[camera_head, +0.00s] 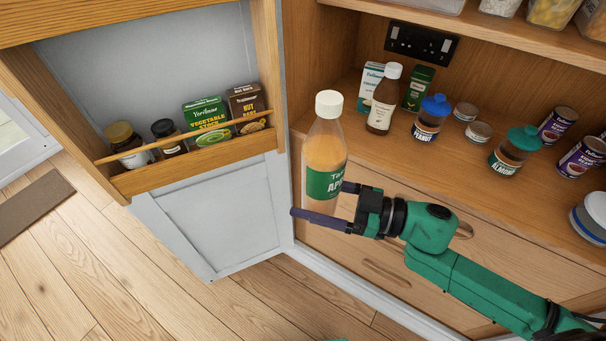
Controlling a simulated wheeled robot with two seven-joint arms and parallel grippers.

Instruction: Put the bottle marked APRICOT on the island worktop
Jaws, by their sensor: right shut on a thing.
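The bottle with a green label reading "AP" (325,160) has a white cap and pale orange contents. The rest of its label word is hidden. My right gripper (327,203) is shut on the lower part of this bottle and holds it upright. The bottle is in front of the cupboard's wooden counter and beside the open door's edge. My green right arm comes in from the lower right. My left gripper is not in view. The island worktop is not in view.
The open door's rack (200,152) at left holds jars and boxes behind a wooden rail. A brown bottle (383,100), blue-lidded jar (430,118), green-lidded jar (514,150) and several tins stand on the counter (455,165). Drawers are below.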

